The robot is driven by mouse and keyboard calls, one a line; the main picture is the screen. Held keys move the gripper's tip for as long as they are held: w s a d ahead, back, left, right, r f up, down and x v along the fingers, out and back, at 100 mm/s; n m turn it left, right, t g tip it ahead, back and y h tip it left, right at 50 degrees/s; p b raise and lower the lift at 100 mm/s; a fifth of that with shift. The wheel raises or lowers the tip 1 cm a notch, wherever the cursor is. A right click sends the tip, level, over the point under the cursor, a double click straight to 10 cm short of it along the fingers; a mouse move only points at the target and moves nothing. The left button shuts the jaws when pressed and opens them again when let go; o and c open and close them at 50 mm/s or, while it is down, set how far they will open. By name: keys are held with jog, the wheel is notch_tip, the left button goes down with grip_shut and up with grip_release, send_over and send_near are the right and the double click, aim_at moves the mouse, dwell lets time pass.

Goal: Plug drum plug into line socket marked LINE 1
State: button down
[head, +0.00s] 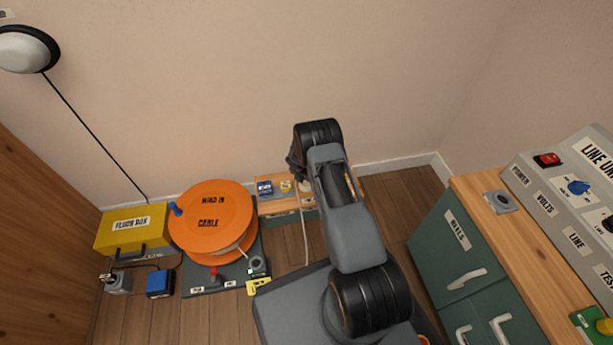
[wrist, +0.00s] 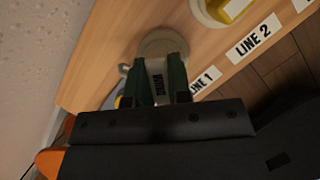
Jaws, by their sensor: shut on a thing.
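The plug lies in line with a round beige socket (wrist: 163,43) on a wooden board. The socket is beside the partly hidden LINE 1 label (wrist: 206,80). The fingers hide where plug and socket meet, so I cannot tell whether the plug is in. In the head view my arm hides the gripper. A pale cable (head: 306,235) hangs below that spot, and the orange cable drum (head: 210,203) stands to the left.
The LINE 2 label (wrist: 254,39) is to the right, by another socket holding something yellow (wrist: 233,8). In the head view a yellow fluor box (head: 131,229) stands left of the drum. A green cabinet (head: 455,255) with a wooden top is at right.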

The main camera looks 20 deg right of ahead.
jog(key=c, duration=1)
grip_release()
jog(key=c, duration=0.3)
notch_tip(320, 180, up, 8)
jog(key=p, duration=0.6)
jog(key=shift+f, duration=0.25)
